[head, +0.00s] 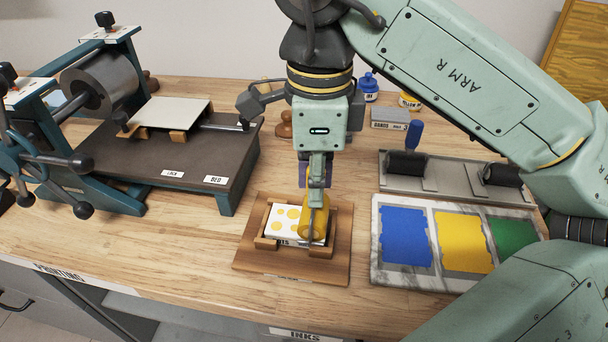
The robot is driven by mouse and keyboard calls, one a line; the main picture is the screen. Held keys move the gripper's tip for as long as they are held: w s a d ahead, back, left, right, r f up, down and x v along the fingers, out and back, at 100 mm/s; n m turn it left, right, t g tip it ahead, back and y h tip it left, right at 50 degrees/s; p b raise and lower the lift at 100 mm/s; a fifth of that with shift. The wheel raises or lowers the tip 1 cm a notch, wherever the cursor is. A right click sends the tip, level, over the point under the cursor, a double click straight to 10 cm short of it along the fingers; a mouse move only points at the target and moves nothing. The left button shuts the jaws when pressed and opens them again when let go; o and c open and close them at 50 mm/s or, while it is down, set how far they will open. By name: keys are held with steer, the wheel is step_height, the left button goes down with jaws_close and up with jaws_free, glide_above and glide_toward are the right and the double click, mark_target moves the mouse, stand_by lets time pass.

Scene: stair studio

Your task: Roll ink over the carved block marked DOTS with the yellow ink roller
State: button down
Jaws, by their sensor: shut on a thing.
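The carved block (284,226) sits in a wooden holder tray (249,245) at the middle front of the table. Its pale face has yellow dots, and its front label is too small to read surely. My gripper (317,187) points down over the block's right part, shut on the yellow ink roller (314,222). The roller's yellow drum is over the right end of the block and appears to touch it. The roller's handle is mostly hidden by my gripper.
A marble slab (377,268) with blue, yellow and green ink patches lies to the right. Behind it a grey rack (436,185) holds dark rollers, one with a blue handle. A printing press (180,150) stands left. A grey block (389,117) and ink bottles (370,88) stand behind.

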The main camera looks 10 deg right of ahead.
steer(key=shift+w+a+r, duration=0.1)
steer(key=shift+w+a, duration=0.15)
steer(key=shift+a, duration=0.5)
steer(key=a, duration=0.1)
steer(key=w+a, duration=0.1)
steer(key=a, duration=0.3)
steer(key=shift+w+a, duration=0.1)
steer(key=shift+w, duration=0.25)
stand_by(1.0)
step_height(320, 180, up, 7)
steer(key=p, duration=0.5)
stand_by(0.4)
stand_by(0.5)
